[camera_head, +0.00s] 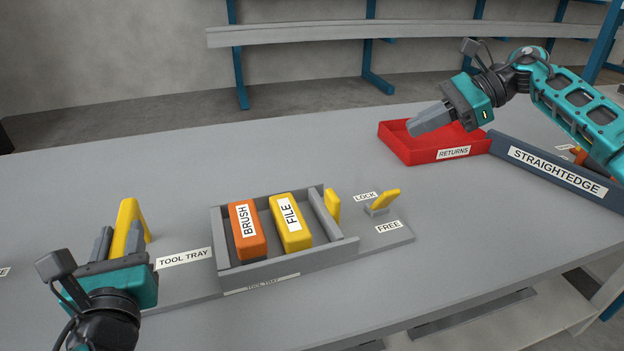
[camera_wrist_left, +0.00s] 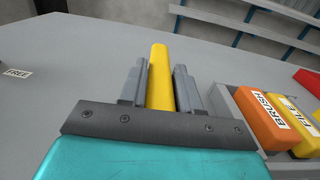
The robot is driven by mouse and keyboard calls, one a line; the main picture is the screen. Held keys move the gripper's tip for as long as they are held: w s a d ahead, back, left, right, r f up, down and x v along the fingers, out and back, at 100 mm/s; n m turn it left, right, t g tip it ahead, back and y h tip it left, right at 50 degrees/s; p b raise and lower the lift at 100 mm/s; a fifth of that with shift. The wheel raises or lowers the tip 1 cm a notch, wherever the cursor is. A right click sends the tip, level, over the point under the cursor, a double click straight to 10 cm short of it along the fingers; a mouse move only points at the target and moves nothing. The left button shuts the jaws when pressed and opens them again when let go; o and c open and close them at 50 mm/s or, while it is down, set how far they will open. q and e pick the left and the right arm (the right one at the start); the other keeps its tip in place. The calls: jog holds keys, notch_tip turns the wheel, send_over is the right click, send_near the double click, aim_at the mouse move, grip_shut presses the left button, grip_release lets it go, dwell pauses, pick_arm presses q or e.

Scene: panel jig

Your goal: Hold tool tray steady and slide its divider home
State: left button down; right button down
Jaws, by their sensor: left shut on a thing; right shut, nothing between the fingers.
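The grey tool tray (camera_head: 349,246) sits on a base board on the table, with an orange brush block (camera_head: 246,230) and a yellow file block (camera_head: 291,222) inside. Its grey divider (camera_head: 322,213) stands right of the file, with a gap between, and has a yellow tab (camera_head: 333,205) on its right side. My left gripper (camera_head: 120,243) is shut on a yellow arched handle (camera_head: 129,219) left of the tray; the handle also shows between the fingers in the left wrist view (camera_wrist_left: 160,75). My right gripper (camera_head: 430,119) is shut and empty, up by the red tray.
A yellow lever (camera_head: 385,200) stands right of the tray between the LOCK and FREE labels, tilted up to the right. Table behind the tool tray is clear.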

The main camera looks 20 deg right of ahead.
pick_arm(q)
jog(key=shift+f, duration=0.1)
pick_arm(e)
jog(key=s+a+n+g, duration=0.1)
jog(key=a+g, duration=0.1)
jog(key=g, duration=0.1)
jog(key=g+h, duration=0.1)
send_near(329, 209)
jog(key=f, duration=0.2)
jog(key=shift+w+d+f+n, duration=0.25)
jog(key=shift+w+f+n, duration=0.05)
jog(key=shift+n, duration=0.1)
jog(key=shift+a+r, duration=0.1)
jog(key=shift+a, duration=1.6)
